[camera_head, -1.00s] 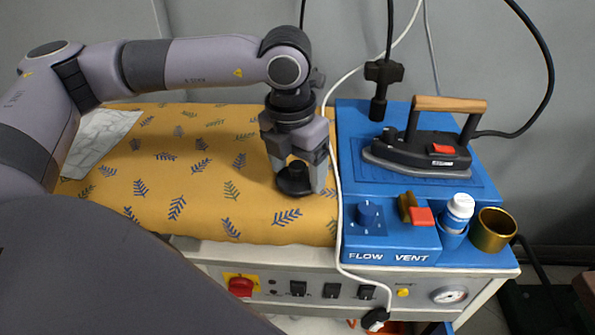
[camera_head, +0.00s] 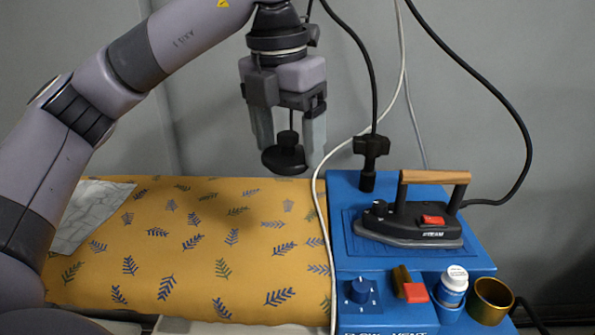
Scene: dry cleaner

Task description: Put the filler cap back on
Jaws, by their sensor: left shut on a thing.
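My left gripper (camera_head: 290,137) is shut on a black filler cap (camera_head: 284,158), a round disc with a short stem pointing up between the fingers. It holds the cap in the air over the back right edge of the yellow pressing board (camera_head: 160,290), near the blue iron station (camera_head: 345,210). The cap is roughly level, with its disc hanging below the fingers. I cannot make out the filler opening in this view. My right gripper is out of view.
An iron (camera_head: 415,220) with a wooden handle stands on the blue station. A white hose and black cables hang nearby. A pale cloth (camera_head: 90,215) lies at left.

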